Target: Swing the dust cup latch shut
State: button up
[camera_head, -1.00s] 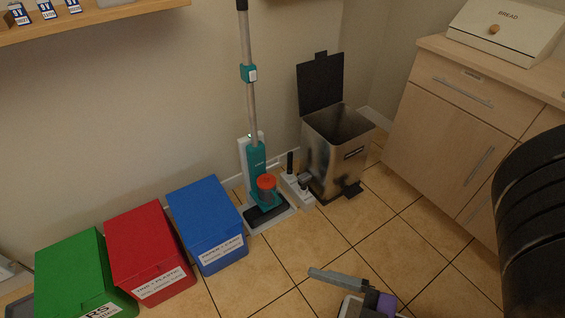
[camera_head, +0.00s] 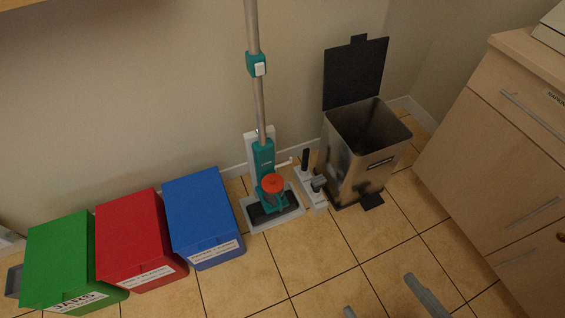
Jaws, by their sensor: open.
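A teal upright vacuum (camera_head: 264,160) with a long grey tube stands on a pale dock against the wall. Its dust cup, with an orange-red round part (camera_head: 273,184), sits low on the front of the body. A small pale lever-like piece (camera_head: 284,163) juts out to the right beside the body; I cannot tell for certain that it is the latch. My gripper (camera_head: 388,298) shows only as two grey fingers at the bottom edge, set wide apart. It is open and empty, nearer to me than the vacuum and apart from it.
Green (camera_head: 62,258), red (camera_head: 134,236) and blue (camera_head: 203,212) bins stand left of the vacuum. A metal pedal bin (camera_head: 362,165) with its black lid up stands to the right, with small attachments (camera_head: 311,184) between. A wooden cabinet (camera_head: 490,170) is far right. Tiled floor in front is clear.

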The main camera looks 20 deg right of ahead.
aim_at(291, 158)
jog(key=i+l, duration=0.15)
jog(key=i, duration=0.2)
jog(key=i+l, duration=0.2)
jog(key=i, duration=0.2)
jog(key=i+l, duration=0.15)
jog(key=i, duration=0.2)
